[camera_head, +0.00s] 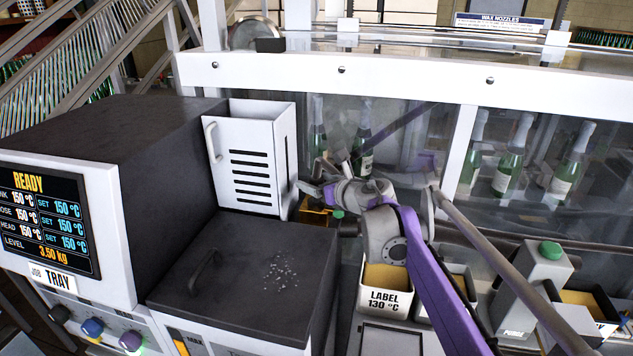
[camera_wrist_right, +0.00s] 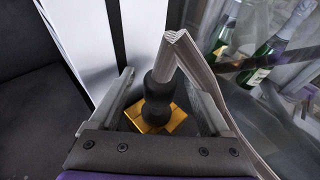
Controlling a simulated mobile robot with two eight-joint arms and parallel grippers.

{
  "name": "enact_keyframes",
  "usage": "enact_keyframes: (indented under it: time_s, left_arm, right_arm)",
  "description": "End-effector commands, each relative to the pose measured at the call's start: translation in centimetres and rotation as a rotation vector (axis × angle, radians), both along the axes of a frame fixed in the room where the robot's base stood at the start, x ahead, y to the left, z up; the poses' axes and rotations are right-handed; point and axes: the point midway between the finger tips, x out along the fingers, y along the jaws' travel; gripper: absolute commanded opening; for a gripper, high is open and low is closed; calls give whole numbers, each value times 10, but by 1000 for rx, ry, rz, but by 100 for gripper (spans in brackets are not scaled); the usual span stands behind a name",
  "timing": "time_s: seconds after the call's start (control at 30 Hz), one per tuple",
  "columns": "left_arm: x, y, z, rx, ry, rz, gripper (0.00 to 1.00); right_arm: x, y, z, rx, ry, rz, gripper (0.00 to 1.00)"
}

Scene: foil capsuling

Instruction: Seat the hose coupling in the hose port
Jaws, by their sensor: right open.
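The hose coupling (camera_wrist_right: 158,98) is a black ribbed piece, shown in the right wrist view with a grey braided hose (camera_wrist_right: 195,70) bending away from its top. It stands over a gold-coloured square piece (camera_wrist_right: 150,124); I cannot tell whether that piece is part of the hose port. My right gripper (camera_wrist_right: 161,82) is open, with one finger on each side of the coupling and gaps visible. In the head view my right gripper (camera_head: 318,188) is beside the white slotted box, and the coupling is not clearly visible there. My left gripper is not in view.
A dark machine (camera_head: 165,150) with a lit screen stands at left, beside a white slotted box (camera_head: 262,170) and a dark lid (camera_head: 245,285). Green bottles (camera_head: 510,160) stand behind clear panels.

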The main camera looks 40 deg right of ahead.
Motion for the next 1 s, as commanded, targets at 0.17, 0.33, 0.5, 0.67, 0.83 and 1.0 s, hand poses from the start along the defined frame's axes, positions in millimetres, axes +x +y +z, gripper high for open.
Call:
enact_keyframes:
  time_s: [0.17, 0.33, 0.5, 0.67, 0.83, 1.0]
  left_arm:
    - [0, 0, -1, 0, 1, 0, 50]
    - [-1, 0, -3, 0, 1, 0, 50]
    - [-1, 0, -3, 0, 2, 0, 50]
    - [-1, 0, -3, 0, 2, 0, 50]
    - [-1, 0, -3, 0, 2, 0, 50]
    - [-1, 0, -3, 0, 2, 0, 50]
  right_arm:
    - [-20, 2, 6, 0, 0, -2, 80]
    - [-54, 5, 16, 0, 0, -4, 80]
    - [-83, 8, 25, 0, 0, -3, 80]
    - [-98, 10, 30, -1, 0, -2, 80]
    - [-102, 11, 32, 0, 0, 0, 80]
    - [-101, 11, 32, 0, 0, 0, 80]
